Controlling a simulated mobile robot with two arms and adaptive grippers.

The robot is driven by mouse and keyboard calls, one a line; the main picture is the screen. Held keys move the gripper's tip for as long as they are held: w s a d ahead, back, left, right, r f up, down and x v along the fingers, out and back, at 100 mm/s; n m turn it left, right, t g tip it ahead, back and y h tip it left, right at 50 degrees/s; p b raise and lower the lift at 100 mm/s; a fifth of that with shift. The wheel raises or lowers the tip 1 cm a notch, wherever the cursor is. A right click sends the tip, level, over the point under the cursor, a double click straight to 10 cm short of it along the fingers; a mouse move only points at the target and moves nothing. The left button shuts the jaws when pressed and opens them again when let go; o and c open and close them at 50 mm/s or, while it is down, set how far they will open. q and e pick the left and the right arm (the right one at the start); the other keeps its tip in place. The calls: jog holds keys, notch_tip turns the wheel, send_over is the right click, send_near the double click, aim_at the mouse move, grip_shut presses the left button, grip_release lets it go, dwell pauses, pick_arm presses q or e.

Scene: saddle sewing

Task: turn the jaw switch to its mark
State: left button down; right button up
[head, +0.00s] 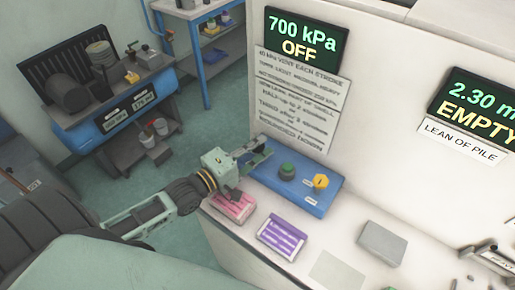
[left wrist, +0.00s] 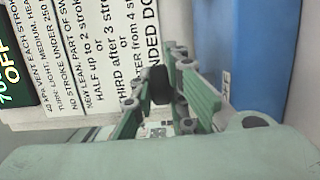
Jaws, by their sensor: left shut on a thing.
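A blue panel (head: 313,202) lies on the white bench against the wall. It carries a green knob (head: 287,171) and a yellow knob (head: 320,182). My left gripper (head: 258,155) is at the panel's far left end, beside the green knob and apart from it. It also shows in the left wrist view (left wrist: 172,72), shut on a small dark part (left wrist: 160,85), which looks like the jaw switch. The fingers hide most of this part, and its mark cannot be made out. The blue panel is also at right in the wrist view (left wrist: 240,50).
A pink-striped block (head: 233,206), a purple-striped block (head: 282,236) and a grey block (head: 382,243) sit on the bench. The wall display (head: 305,38) reads 700 kPa, OFF, above a text sheet (head: 297,95). Another display (head: 480,105) reads EMPTY. A blue workbench (head: 115,115) stands at back left.

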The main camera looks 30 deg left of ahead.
pick_arm(q)
jog(key=m+g+h+b, duration=0.2)
jog(key=m+h+b, duration=0.1)
jog(key=b, duration=0.2)
jog(key=m+g+h+b, duration=0.2)
jog(key=g+h+b, duration=0.1)
jog(key=h+b, duration=0.1)
jog(key=shift+w+a+f+m+b, duration=0.1)
jog(key=shift+m+b, duration=0.3)
jog(key=shift+b, duration=0.3)
jog(key=shift+m+g+h+b, duration=0.3)
jog(key=shift+h, duration=0.1)
jog(key=m+g+h, duration=0.1)
jog(key=g, duration=0.1)
jog(key=shift+r+m+g+h+b, duration=0.25)
jog(key=shift+m+g+h+b, duration=0.05)
jog(key=shift+m+h+b, duration=0.1)
jog(key=m+g, duration=0.1)
jog(key=g, duration=0.1)
jog(key=m+g+h, duration=0.1)
jog(key=m+g, duration=0.1)
jog(key=shift+h, duration=0.3)
jog(key=shift+m+g+h, duration=0.3)
jog(key=shift+m+g, duration=1.3)
jog(key=shift+g, duration=1.1)
jog(key=shift+r+g, duration=0.1)
jog(key=shift+g, duration=0.2)
jog(key=c, duration=1.9)
grip_release()
jog(key=shift+o, duration=0.5)
